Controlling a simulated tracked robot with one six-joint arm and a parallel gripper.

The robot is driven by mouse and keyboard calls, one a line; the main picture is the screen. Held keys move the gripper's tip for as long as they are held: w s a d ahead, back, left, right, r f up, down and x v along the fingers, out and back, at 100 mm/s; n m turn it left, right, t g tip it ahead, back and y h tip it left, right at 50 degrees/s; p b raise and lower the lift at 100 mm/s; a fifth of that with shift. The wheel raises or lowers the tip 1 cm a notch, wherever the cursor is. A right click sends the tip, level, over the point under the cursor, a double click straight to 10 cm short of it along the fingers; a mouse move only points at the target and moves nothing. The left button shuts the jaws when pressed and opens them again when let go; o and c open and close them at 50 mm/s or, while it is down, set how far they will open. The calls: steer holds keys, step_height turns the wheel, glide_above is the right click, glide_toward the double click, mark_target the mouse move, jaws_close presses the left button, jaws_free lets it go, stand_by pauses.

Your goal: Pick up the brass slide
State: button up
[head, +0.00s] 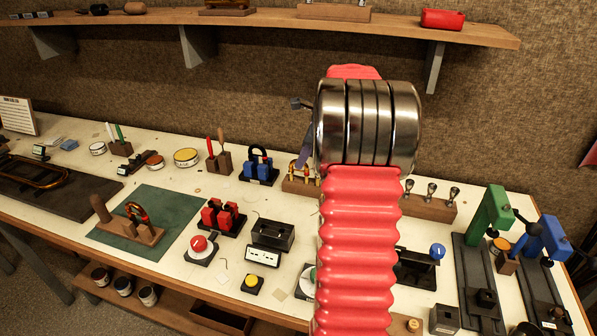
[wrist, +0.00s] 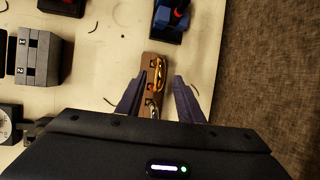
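A brass, loop-shaped piece (wrist: 160,74), which looks like the brass slide, stands on a narrow wooden block (wrist: 149,62) in the wrist view. A small red spot and a silvery piece show nearer on the same block. My gripper (wrist: 160,78) is open, with its two dark fingers apart on either side of the block and nothing visibly held. I cannot tell how high the fingers are above it. In the head view a wooden block (head: 297,187) with brass pieces shows partly behind my red arm. My arm hides most of the gripper there.
A blue-based stand (head: 258,168) is left of the block. A wooden rack (head: 430,207) with silvery mouthpieces is to the right. Green (head: 489,212) and blue (head: 545,236) presses stand at the right end. A shelf (head: 270,20) runs above the bench along the wall.

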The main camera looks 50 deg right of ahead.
steer(key=shift+x, duration=1)
steer(key=shift+c, duration=0.3)
jaws_close()
